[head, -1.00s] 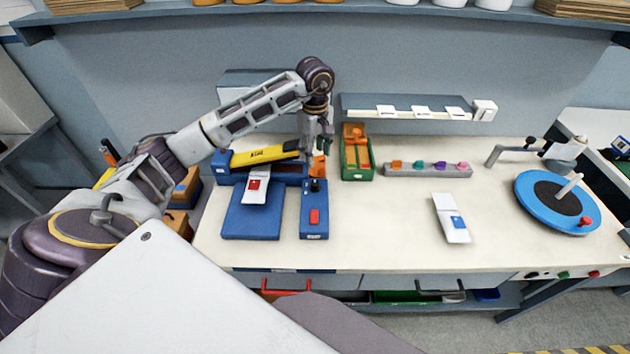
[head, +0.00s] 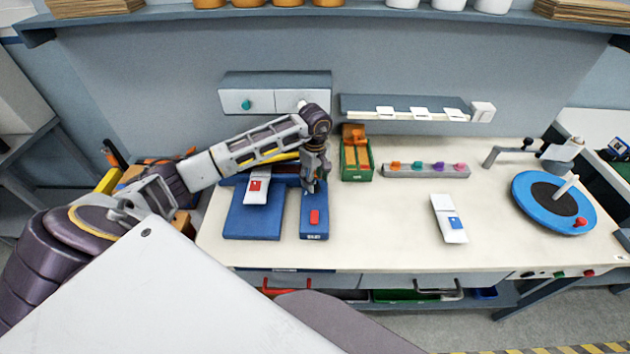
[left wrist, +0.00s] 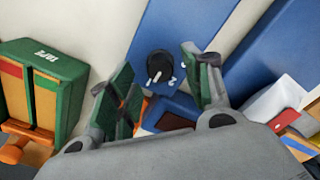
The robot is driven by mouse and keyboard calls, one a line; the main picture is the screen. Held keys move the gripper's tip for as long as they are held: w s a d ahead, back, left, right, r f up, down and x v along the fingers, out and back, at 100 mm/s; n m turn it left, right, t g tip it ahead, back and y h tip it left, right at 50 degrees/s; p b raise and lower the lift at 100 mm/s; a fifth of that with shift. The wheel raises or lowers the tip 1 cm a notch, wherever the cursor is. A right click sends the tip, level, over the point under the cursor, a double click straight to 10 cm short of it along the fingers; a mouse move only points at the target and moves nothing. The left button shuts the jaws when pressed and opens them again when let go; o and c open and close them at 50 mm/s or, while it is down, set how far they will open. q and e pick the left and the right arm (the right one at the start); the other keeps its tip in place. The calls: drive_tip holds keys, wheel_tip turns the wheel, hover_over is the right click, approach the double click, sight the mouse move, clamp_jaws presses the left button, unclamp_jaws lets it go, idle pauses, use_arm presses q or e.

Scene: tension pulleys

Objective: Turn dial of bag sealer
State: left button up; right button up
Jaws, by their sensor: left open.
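The blue bag sealer (head: 240,222) stands on the left part of the table. A white bag (head: 256,190) with a red label lies on it. Its narrow blue control box (head: 314,226) carries a red button (head: 315,216). The black dial (left wrist: 160,64), with a white pointer mark, shows on the blue box in the left wrist view; in the head view my gripper hides it. My left gripper (head: 315,182) is over the far part of the control box. In the left wrist view its open green-padded fingers (left wrist: 160,85) are on either side of the dial, with nothing between them. My right gripper is not in view.
A green bin with orange parts (head: 357,160) stands just right of the sealer's far end. A grey strip with coloured knobs (head: 426,171), a white packet (head: 449,218) and a blue turntable (head: 527,203) lie further right. The table's middle front is clear.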

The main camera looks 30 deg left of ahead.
use_arm(q)
drive_tip(key=shift+f, duration=0.9)
drive_tip(key=shift+c, duration=0.3)
drive_tip(key=c, duration=1)
